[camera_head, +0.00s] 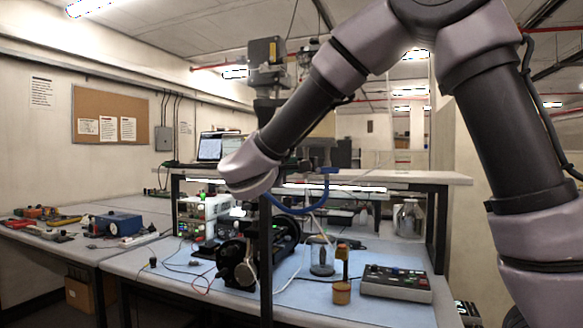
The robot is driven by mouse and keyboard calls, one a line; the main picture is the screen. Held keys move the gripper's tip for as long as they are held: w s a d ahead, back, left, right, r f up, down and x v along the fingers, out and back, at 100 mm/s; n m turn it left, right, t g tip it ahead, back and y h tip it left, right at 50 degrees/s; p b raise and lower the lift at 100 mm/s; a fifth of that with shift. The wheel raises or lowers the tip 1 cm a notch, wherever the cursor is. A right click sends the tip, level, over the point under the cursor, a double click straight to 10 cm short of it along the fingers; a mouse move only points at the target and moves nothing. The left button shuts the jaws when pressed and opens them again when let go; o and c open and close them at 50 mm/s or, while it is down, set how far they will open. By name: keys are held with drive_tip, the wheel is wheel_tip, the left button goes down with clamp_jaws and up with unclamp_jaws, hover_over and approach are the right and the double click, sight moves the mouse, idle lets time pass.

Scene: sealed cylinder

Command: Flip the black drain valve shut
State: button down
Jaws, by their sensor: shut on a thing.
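My arm comes in from the upper right. Its wrist (250,167) hangs over the middle of the bench, in front of an upright black post (266,265). I cannot make out my gripper's fingers, which seem hidden at or behind the wrist. I cannot pick out the black drain valve with certainty. A curved blue tube (325,188) runs just right of the wrist. Below the wrist, a dark machine with rounded ends (232,258) sits on the bench, partly covered by the post. A clear glass cylinder (320,258) stands to its right.
A grey motor-like unit (268,58) sits high behind the arm. A control box with buttons (396,282) lies at right on the blue mat (335,303). A small yellow and brown object (342,289) stands beside it. A raised shelf (420,177) spans the bench's back.

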idle(0.3)
drive_tip(key=c, duration=0.8)
unclamp_jaws()
drive_tip(key=v, duration=1.1)
